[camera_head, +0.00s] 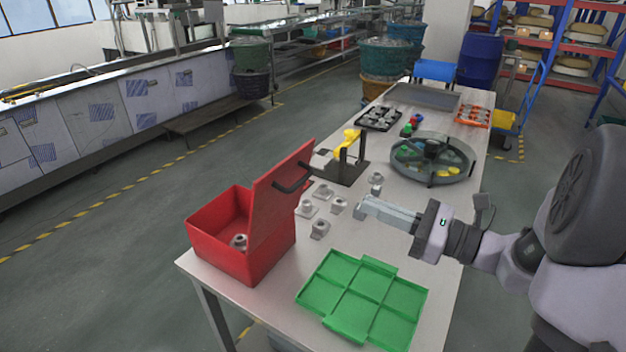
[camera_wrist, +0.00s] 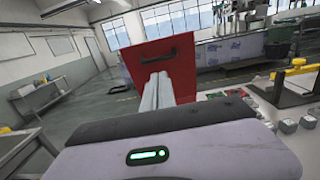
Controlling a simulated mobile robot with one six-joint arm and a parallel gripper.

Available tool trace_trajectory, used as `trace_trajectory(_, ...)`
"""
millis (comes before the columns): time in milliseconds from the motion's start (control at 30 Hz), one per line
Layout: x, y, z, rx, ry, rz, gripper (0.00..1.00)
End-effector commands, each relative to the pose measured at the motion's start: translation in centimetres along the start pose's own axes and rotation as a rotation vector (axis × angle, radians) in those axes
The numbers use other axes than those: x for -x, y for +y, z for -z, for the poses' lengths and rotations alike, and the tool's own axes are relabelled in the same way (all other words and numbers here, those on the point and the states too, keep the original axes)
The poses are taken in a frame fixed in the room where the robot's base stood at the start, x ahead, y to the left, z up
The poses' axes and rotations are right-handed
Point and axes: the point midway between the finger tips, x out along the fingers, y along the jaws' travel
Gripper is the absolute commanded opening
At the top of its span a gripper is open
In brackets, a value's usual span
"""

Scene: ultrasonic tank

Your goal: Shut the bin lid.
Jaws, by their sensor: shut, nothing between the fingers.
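The red bin (camera_head: 215,249) stands at the near left corner of the table. Its red lid (camera_head: 276,205) stands raised and tilted along the bin's right side, with a black handle (camera_head: 293,179) on the face toward my gripper. A grey metal part (camera_head: 239,242) shows inside the bin. My gripper (camera_head: 364,206) is shut and empty, above the table to the right of the lid and apart from it. In the wrist view the fingers (camera_wrist: 156,92) point at the lid (camera_wrist: 140,66), with its handle (camera_wrist: 158,55) just above them.
Several grey metal parts (camera_head: 320,228) lie on the table between the lid and my gripper. A green divided tray (camera_head: 345,327) lies at the near edge. A black stand with a yellow clamp (camera_head: 347,141) and a round divided tray (camera_head: 402,176) stand farther back.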

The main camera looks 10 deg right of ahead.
Motion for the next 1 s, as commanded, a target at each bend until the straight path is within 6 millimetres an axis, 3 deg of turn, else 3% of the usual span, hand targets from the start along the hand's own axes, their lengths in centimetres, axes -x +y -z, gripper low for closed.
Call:
trace_trajectory(300, -7.1, 0.3, 0.2, 0.003, 0.002, -0.008, 0.00)
trace_trajectory(500, -10.6, 0.3, 0.3, 0.001, 0.003, -0.007, 0.00)
trace_trajectory(700, -12.1, 0.2, 0.1, 0.001, 0.003, -0.005, 0.00)
trace_trajectory(1000, -12.2, 0.2, 0.1, 0.001, 0.003, -0.004, 0.00)
